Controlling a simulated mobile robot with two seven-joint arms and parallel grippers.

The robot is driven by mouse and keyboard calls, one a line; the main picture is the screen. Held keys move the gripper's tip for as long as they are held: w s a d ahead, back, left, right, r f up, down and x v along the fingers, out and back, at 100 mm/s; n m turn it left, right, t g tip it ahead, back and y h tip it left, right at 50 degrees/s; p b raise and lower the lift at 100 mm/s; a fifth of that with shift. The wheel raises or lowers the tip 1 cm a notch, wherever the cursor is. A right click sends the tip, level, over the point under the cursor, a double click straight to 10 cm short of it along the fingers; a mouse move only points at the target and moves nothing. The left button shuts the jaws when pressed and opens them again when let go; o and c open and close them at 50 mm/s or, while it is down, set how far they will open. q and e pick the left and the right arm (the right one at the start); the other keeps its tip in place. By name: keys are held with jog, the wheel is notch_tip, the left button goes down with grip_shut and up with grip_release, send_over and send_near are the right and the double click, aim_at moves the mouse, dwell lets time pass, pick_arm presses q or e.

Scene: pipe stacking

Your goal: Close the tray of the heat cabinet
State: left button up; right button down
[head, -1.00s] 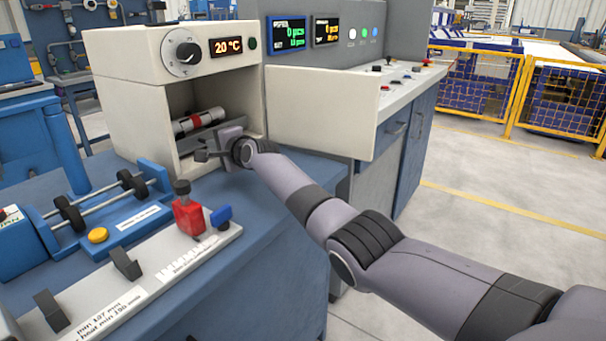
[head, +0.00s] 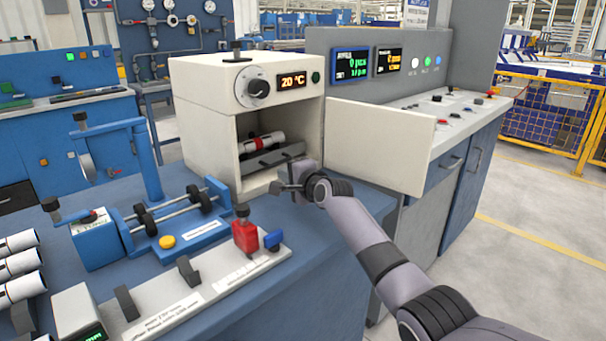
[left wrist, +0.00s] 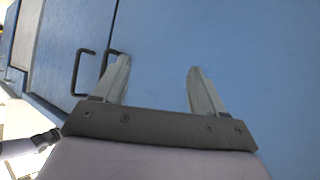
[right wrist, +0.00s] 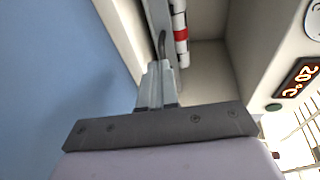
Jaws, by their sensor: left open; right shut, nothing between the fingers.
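The heat cabinet (head: 205,110) is a cream box on the blue bench. Its door (head: 378,150) stands wide open to the right. Inside, the grey tray (head: 258,165) bears a white pipe with a red band (head: 265,141). How far the tray sticks out is hard to tell. My right gripper (head: 277,187) is shut and empty at the lower right of the cabinet opening. In the right wrist view its closed fingers (right wrist: 160,85) point at the tray's dark handle, close to it; contact is unclear. My left gripper (left wrist: 155,85) is open and empty before blue cupboard fronts.
A blue pipe fixture (head: 170,215) and a grey control strip (head: 185,295) with a red knob block (head: 245,235) stand in front of the cabinet. White pipes (head: 20,265) lie at the left. A grey console (head: 445,115) stands at the right, behind the door.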

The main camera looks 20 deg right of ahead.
jog(key=p+v, duration=0.1)
jog(key=v, duration=0.1)
jog(key=shift+s, duration=0.25)
jog(key=v, duration=0.2)
jog(key=shift+s+d+r+p, duration=0.15)
jog(key=shift+s+p, duration=0.05)
jog(key=shift+p, duration=0.15)
jog(key=shift+v, duration=0.95)
jog(key=shift+s, duration=0.25)
